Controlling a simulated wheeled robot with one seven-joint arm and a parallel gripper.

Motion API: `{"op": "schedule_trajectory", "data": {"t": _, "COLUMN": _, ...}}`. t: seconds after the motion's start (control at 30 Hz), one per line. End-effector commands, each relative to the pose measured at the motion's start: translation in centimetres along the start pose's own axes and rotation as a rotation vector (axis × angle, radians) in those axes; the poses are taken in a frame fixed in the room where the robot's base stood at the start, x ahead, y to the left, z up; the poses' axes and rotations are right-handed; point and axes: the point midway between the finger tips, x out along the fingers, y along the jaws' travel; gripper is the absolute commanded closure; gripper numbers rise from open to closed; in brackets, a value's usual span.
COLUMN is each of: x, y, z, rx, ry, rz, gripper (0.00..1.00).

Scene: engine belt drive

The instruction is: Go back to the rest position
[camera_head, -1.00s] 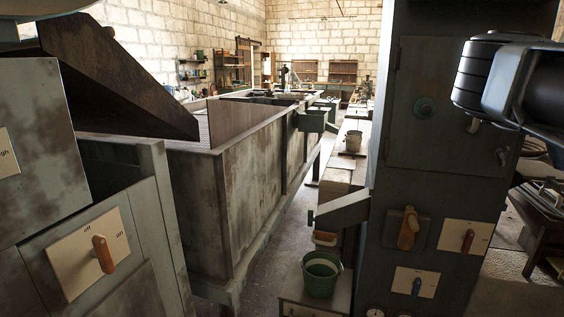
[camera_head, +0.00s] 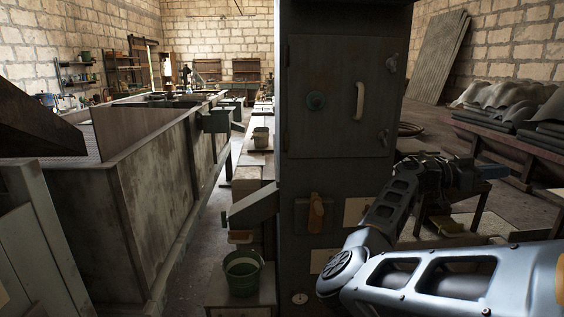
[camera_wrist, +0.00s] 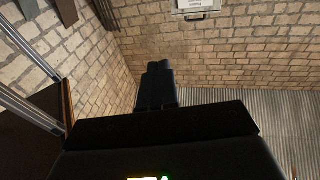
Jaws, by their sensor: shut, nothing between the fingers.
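My gripper (camera_head: 484,172) is at the end of my bent arm at the right of the head view. It is in front of a low stand and to the right of the tall grey cabinet, apart from the cabinet's front. In the wrist view my gripper (camera_wrist: 158,68) shows as two dark fingers side by side with no visible gap. It is shut and holds nothing. Brick wall lies beyond the fingers in the wrist view.
The tall grey cabinet (camera_head: 340,170) has handles and switches. A large metal tank (camera_head: 150,205) stands at left. A green bucket (camera_head: 242,272) is low in the middle. A bench with draped sheets (camera_head: 520,140) is at right. A narrow floor aisle runs beside the tank.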

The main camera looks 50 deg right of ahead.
Motion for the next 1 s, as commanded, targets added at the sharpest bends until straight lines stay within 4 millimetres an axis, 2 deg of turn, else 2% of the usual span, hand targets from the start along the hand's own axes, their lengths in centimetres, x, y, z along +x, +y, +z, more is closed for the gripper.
{"op": "schedule_trajectory", "data": {"t": 0.27, "x": -2.2, "y": 1.6, "z": -2.1, "rx": 0.098, "ry": 0.313, "rz": -0.177, "gripper": 1.00}}
{"op": "schedule_trajectory", "data": {"t": 0.47, "x": -5.3, "y": 2.7, "z": -3.3, "rx": 0.166, "ry": 0.498, "rz": -0.352, "gripper": 1.00}}
{"op": "schedule_trajectory", "data": {"t": 0.73, "x": -11.2, "y": 4.7, "z": -3.6, "rx": 0.246, "ry": 0.691, "rz": -0.637, "gripper": 1.00}}
{"op": "schedule_trajectory", "data": {"t": 1.0, "x": -17.9, "y": 7.9, "z": -2.3, "rx": 0.301, "ry": 0.810, "rz": -0.965, "gripper": 1.00}}
